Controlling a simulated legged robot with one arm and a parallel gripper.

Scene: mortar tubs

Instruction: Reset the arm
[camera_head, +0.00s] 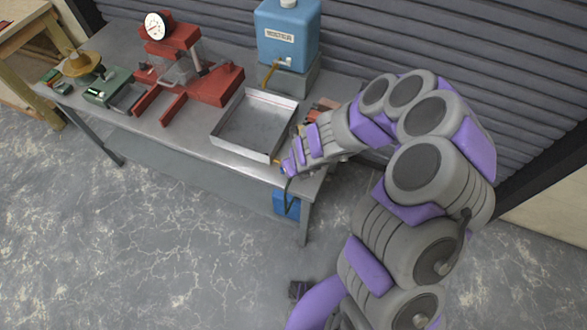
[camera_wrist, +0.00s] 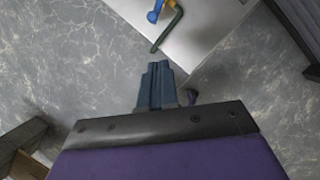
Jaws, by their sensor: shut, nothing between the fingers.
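My arm reaches from the lower right of the head view toward the right end of a metal table (camera_head: 190,140). My gripper (camera_head: 287,170) is at the table's front right edge, beside a shallow metal tray (camera_head: 222,138). In the wrist view my gripper (camera_wrist: 157,72) shows as two dark blue fingers closed together with nothing between them. The floor lies below the fingers, and a pale surface (camera_wrist: 190,45) is ahead of them. On it are a green bent rod (camera_wrist: 170,30) and a blue and yellow item (camera_wrist: 155,12).
A red press with a dial (camera_head: 180,60), a blue container (camera_head: 288,35), and green items (camera_head: 110,88) stand on the table. Small reddish pieces (camera_head: 322,106) lie partly hidden behind my arm. A blue box (camera_head: 286,203) is below the table edge.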

